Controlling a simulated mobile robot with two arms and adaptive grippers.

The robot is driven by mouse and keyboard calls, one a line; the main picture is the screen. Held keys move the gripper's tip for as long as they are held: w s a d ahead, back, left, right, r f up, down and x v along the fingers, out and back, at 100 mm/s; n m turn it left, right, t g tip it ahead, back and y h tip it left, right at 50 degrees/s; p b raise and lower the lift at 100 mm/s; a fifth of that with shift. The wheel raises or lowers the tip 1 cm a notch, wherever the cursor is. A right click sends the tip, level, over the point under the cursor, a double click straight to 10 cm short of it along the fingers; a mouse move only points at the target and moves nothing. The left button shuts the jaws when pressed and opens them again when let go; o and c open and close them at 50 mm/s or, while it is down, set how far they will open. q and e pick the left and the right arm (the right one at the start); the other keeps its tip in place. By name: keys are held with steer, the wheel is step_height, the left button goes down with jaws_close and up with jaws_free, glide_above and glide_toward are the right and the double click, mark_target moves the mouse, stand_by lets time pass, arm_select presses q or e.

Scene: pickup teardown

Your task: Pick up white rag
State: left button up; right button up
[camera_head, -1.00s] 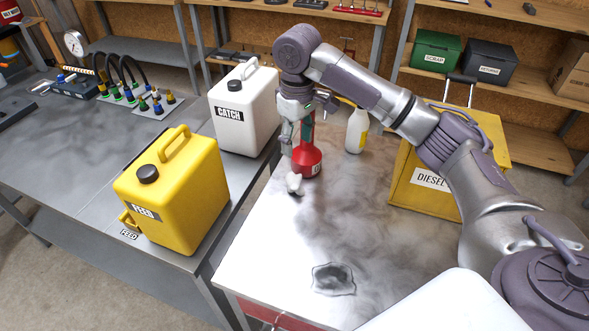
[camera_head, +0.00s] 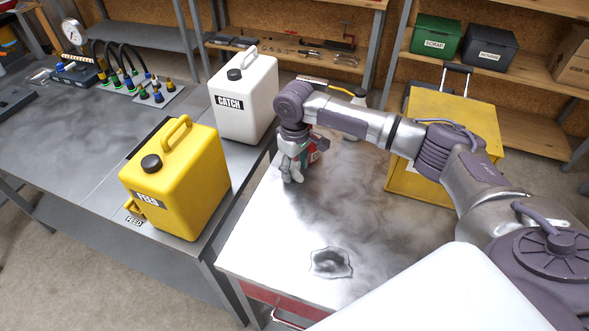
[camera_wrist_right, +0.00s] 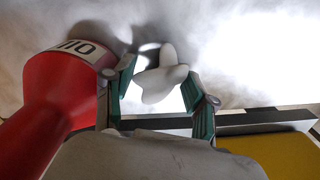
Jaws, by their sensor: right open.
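The white rag (camera_wrist_right: 160,84) is a small crumpled lump on the metal bench top. In the right wrist view it lies between the two green-padded fingers of my right gripper (camera_wrist_right: 158,72). The fingers are apart, one on each side of the rag, and I cannot tell whether they touch it. In the head view my right gripper (camera_head: 290,172) points down at the back left of the bench, and the rag is mostly hidden by it. My left gripper is not in view.
A red oil can (camera_wrist_right: 62,95) stands close beside the right gripper. A white bottle (camera_head: 355,118) and a yellow diesel box (camera_head: 438,193) stand on the bench. A dark-stained grey patch (camera_head: 330,262) lies in front. White (camera_head: 243,100) and yellow (camera_head: 175,185) jugs stand on the left table.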

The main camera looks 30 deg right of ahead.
mark_target(294, 167)
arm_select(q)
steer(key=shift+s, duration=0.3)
arm_select(e)
steer(key=c, duration=0.7)
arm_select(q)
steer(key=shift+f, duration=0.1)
arm_select(e)
steer(key=shift+r, duration=0.1)
steer(key=shift+c, duration=0.2)
steer(key=shift+r+b, duration=0.3)
steer(key=shift+r, duration=0.35)
step_height(294, 167, up, 3)
steer(key=shift+f+b, duration=0.15)
steer(key=shift+b, duration=0.2)
arm_select(q)
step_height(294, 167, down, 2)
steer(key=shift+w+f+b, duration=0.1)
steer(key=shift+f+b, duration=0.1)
steer(key=shift+b, duration=0.4)
arm_select(e)
steer(key=s+a+r, duration=0.4)
steer(key=s+r, duration=0.2)
steer(key=s, duration=0.5)
steer(key=shift+r, duration=0.4)
